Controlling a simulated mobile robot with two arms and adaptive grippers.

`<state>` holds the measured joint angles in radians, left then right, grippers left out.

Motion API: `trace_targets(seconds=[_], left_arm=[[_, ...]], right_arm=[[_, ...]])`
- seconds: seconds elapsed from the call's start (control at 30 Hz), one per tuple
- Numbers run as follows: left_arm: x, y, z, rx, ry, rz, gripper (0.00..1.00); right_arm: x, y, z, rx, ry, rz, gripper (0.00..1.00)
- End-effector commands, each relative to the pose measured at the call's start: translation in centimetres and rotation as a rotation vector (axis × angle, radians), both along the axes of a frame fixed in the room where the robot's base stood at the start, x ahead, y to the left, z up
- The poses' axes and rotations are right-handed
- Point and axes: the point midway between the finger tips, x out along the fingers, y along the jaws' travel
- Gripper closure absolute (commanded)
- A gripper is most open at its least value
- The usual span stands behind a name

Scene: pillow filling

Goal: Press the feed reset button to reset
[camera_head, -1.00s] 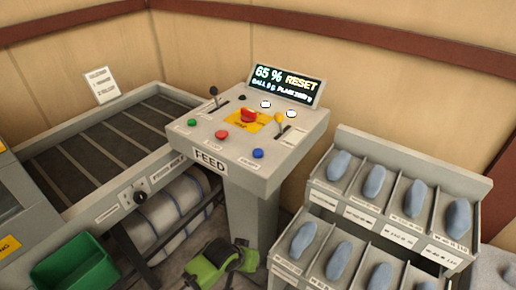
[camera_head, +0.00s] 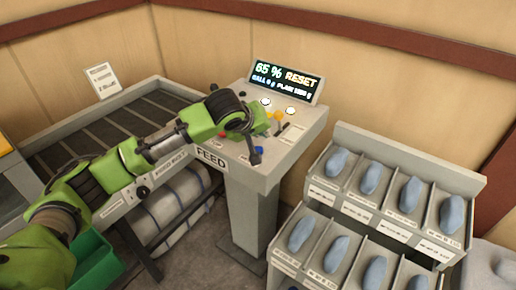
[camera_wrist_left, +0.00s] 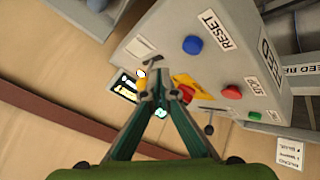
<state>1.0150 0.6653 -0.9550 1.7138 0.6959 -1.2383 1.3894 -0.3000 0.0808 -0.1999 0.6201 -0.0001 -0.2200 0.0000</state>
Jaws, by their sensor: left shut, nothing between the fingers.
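The blue button (camera_wrist_left: 193,45) beside the RESET label sits on the grey feed console (camera_head: 290,150). In the head view the blue button (camera_head: 260,150) shows only partly, by my left gripper's dark fingertip. My left gripper (camera_head: 255,156) reaches over the console from the left, shut and empty. In the wrist view my left gripper (camera_wrist_left: 162,95) points at the console top, with the blue button to the upper right of its tips. My right gripper is not in view.
A red button (camera_wrist_left: 232,92), a green button (camera_wrist_left: 254,115) and a large red knob on a yellow plate (camera_wrist_left: 184,82) share the console top. Levers stand near them. A conveyor (camera_head: 110,125) lies left, and a bin rack (camera_head: 385,160) of blue-grey objects stands right.

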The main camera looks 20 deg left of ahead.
Motion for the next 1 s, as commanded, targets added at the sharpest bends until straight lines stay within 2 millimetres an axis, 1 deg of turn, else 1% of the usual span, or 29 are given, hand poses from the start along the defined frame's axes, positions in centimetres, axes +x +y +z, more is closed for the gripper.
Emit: trace_targets(seconds=[0.03, 0.1, 0.2, 0.3, 0.6, 0.73, 0.87, 1.0], left_arm=[[0.7, 0.9, 1.3, -0.01, -0.009, 0.032, 1.0], [1.3, 1.7, 2.5, -0.027, -0.015, 0.067, 1.0], [1.8, 2.4, 3.4, -0.045, -0.018, 0.098, 1.0], [2.0, 2.7, 3.7, -0.051, -0.02, 0.11, 1.0], [2.0, 2.7, 3.7, -0.052, -0.021, 0.11, 1.0], [2.0, 2.7, 3.4, -0.052, -0.021, 0.109, 1.0], [2.0, 2.7, 2.6, -0.052, -0.021, 0.109, 1.0], [2.0, 2.7, 1.0, -0.052, -0.021, 0.109, 1.0]], right_arm=[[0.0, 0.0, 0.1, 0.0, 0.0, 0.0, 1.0], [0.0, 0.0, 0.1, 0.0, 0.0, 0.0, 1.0], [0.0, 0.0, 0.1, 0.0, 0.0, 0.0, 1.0], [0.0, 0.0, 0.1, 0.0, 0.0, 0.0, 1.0], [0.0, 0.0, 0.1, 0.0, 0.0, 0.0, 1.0], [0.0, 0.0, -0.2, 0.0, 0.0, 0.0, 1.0], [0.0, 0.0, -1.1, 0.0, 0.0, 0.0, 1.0], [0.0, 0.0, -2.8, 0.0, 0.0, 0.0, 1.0]])
